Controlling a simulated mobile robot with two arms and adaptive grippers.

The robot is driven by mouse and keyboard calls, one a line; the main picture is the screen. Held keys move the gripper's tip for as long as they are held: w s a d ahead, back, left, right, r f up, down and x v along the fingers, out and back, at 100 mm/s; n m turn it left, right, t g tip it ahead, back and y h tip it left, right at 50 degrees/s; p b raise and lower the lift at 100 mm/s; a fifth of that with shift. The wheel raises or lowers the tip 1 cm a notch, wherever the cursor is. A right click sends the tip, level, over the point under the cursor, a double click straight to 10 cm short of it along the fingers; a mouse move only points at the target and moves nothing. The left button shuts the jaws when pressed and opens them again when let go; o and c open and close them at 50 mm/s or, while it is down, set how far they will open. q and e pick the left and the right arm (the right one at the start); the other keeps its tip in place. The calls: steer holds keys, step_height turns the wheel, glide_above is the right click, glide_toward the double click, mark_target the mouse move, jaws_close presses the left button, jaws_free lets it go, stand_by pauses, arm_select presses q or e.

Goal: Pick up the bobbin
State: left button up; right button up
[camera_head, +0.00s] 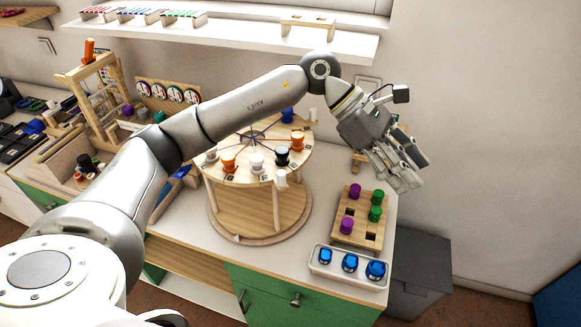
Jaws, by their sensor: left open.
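Several bobbin-like spools stand on a round wooden stand (258,205): a blue one (288,115) at the back, orange ones (228,162), white ones (256,162) and a dark one (282,156). A wooden board (364,241) to the right holds purple pegs (346,226) and green pegs (376,212); square holes in it are empty. I cannot tell which piece is the task's bobbin. My left gripper (400,178) is open and seems empty, with its fingers pointing down above and behind the board's right side. My right gripper is out of view.
A white tray (322,268) with three blue pieces lies at the table's front edge. A wooden frame (100,100) and a rack of round spools (165,93) stand at the left. A wall shelf (235,38) runs along the back. A grey bin (418,270) stands right of the table.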

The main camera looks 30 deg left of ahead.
arm_select(q)
steer(key=w+a+f+y, duration=0.15)
steer(key=a+y, duration=0.35)
steer(key=a, duration=0.6)
step_height(320, 180, up, 5)
steer(key=y, duration=0.6)
glide_above(282, 149)
steer(key=f, duration=0.3)
steer(key=f+p, duration=0.1)
steer(key=f, duration=0.1)
steer(key=shift+w+a+f, duration=0.1)
steer(key=shift+a+f, duration=0.15)
steer(key=shift+a, duration=0.05)
steer(key=f+p, duration=0.2)
steer(key=f, duration=0.2)
steer(key=shift+s+d+f+p, duration=0.2)
steer(key=shift+d+f+p, duration=0.15)
steer(key=shift+d+p, duration=0.05)
steer(key=shift+f, duration=0.35)
steer(key=c, duration=0.8)
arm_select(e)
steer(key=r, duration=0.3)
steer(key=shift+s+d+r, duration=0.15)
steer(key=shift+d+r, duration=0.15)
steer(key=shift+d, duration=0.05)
arm_select(q)
steer(key=shift+r, duration=0.2)
steer(key=shift+c, duration=0.2)
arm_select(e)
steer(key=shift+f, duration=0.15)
